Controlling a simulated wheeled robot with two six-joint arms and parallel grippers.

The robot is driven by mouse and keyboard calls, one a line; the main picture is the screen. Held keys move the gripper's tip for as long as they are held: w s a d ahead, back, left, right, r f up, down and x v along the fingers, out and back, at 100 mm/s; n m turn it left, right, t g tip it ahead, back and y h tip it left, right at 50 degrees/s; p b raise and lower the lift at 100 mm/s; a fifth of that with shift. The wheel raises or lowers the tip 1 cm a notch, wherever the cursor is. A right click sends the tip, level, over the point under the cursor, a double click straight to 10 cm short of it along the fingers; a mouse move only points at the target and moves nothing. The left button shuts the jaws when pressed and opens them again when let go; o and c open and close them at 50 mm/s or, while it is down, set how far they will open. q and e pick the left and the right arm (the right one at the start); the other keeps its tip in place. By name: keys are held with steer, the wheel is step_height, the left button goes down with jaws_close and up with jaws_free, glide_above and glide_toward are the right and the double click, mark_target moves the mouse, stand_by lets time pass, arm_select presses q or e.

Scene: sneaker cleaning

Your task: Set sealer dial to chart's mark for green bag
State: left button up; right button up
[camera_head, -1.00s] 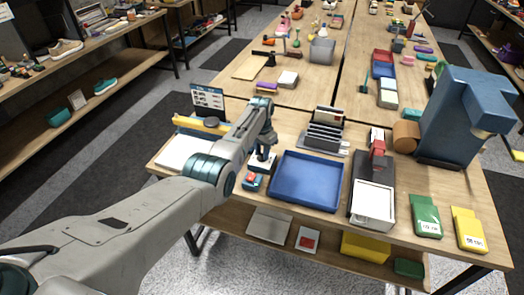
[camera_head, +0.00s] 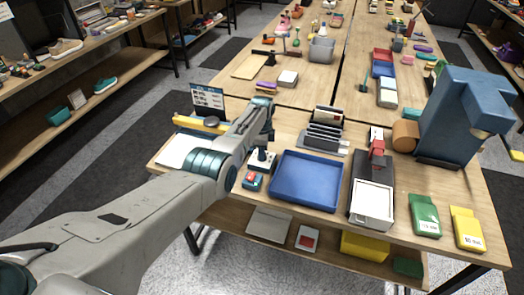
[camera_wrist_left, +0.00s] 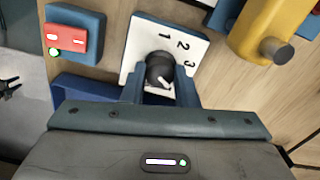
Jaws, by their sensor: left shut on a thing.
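The dial is a dark round knob (camera_wrist_left: 158,68) with a white pointer line on a white plate (camera_wrist_left: 143,30) marked 1, 2 and 3. The pointer line lies toward the lower side of the knob, away from the numerals. My left gripper (camera_wrist_left: 160,86) is shut on the knob, one finger on each side. In the head view the left gripper (camera_head: 262,155) stands over the plate. The chart (camera_head: 208,98) stands upright at the back left; its print is too small to read. The green bag (camera_head: 425,215) lies at the right front with a white label.
A blue box with a red switch (camera_wrist_left: 67,38) sits beside the dial plate. A yellow bar (camera_wrist_left: 262,30) lies on the other side. A blue tray (camera_head: 305,180), a grey box with a white top (camera_head: 372,203) and a yellow bag (camera_head: 467,228) stand to the right.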

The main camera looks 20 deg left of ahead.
arm_select(q)
steer(key=m, duration=0.5)
steer(key=shift+w+r, duration=0.1)
steer(key=shift+r, duration=0.1)
steer(key=shift+m, duration=0.3)
steer(key=o, duration=1)
steer(key=shift+f, duration=0.1)
steer(key=shift+r, duration=0.4)
step_height(320, 180, up, 10)
steer(key=shift+b, duration=0.45)
